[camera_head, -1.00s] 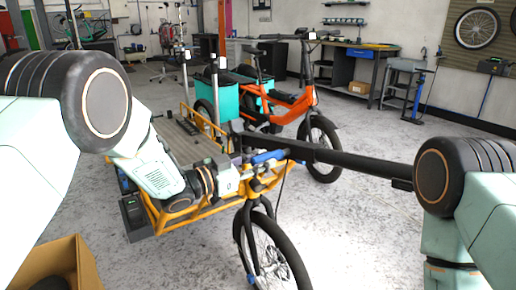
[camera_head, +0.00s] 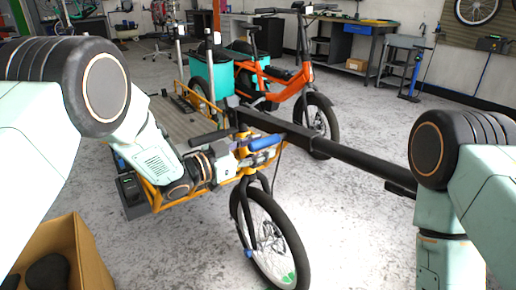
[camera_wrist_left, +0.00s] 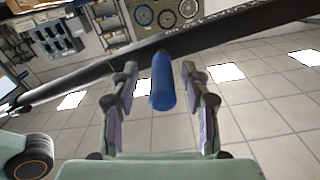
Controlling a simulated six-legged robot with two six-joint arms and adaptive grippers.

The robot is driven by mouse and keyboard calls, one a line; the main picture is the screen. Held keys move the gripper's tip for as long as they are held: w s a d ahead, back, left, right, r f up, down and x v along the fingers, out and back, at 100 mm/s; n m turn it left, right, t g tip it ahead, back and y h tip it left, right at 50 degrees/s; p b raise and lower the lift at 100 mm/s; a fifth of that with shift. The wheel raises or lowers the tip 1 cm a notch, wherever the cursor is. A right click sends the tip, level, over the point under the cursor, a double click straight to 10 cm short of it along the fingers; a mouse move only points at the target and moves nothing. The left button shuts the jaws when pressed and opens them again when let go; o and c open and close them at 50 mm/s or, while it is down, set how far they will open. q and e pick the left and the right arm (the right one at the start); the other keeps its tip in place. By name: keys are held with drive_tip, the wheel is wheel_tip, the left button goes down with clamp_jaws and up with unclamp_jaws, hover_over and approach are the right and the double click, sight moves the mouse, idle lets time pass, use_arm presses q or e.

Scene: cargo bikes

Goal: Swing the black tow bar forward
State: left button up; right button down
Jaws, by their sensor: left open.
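The long black tow bar (camera_head: 340,153) slopes from beside the orange bike down to the right, where my right arm hides its end. It crosses the left wrist view (camera_wrist_left: 235,27) behind the fingers. A blue grip (camera_head: 265,142) lies just below the bar at my left gripper (camera_head: 238,155). In the left wrist view the blue grip (camera_wrist_left: 162,82) is between the two spread fingers of my left gripper (camera_wrist_left: 160,100), with a gap on each side. Its upper end overlaps the bar; I cannot tell how they join. My right gripper is out of view.
A yellow-framed cargo bike (camera_head: 175,192) with a black front wheel (camera_head: 272,238) stands below the bar. An orange bike (camera_head: 285,85) with teal boxes (camera_head: 211,76) stands behind. A cardboard box (camera_head: 90,258) is at lower left. The floor at right is bare.

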use_arm(q)
drive_tip(key=v, duration=1.2)
